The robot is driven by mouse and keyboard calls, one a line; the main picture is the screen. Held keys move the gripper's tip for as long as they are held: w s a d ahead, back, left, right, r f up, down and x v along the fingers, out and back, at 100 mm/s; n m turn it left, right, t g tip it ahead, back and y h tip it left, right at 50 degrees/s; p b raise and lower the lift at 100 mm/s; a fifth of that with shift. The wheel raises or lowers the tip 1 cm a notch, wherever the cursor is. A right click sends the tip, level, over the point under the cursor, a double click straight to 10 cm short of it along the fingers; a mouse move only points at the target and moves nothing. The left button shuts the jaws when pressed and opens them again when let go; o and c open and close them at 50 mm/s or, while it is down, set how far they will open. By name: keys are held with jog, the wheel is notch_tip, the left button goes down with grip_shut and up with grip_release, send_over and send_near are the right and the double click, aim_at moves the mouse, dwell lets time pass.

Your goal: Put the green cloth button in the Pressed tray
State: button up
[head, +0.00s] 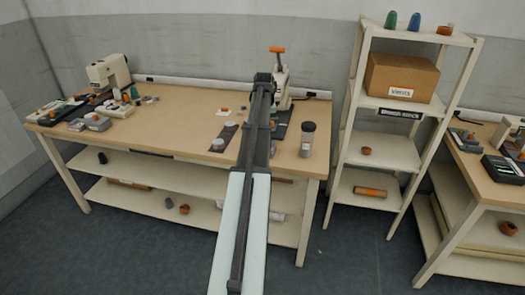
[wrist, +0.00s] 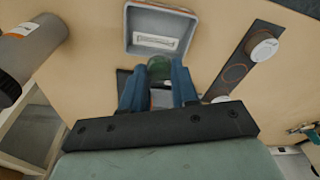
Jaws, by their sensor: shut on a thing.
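My gripper (wrist: 159,82) is shut on a green cloth button (wrist: 159,66), held between its blue fingers in the wrist view. A grey square tray (wrist: 131,30) with a pale floor and a white label lies just beyond the fingertips. The label is too blurred to read, so I cannot tell if it says Pressed. The green button overlaps the tray's near edge in the picture; its height above the tray is unclear. In the head view my arm hides the gripper, button and tray.
A dark strip (wrist: 240,66) with a white disc (wrist: 263,47) lies to the right. A press (head: 282,85) stands at the table's (head: 190,105) back.

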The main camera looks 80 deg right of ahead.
jog(key=shift+d+f, duration=0.1)
jog(key=shift+f, duration=4.8)
jog(key=shift+f, duration=0.1)
jog(key=o, duration=0.8)
jog(key=shift+c, duration=0.2)
notch_tip(320, 180, up, 12)
jog(key=a, duration=0.1)
jog(key=shift+s+a, duration=0.35)
jog(key=shift+w, duration=0.1)
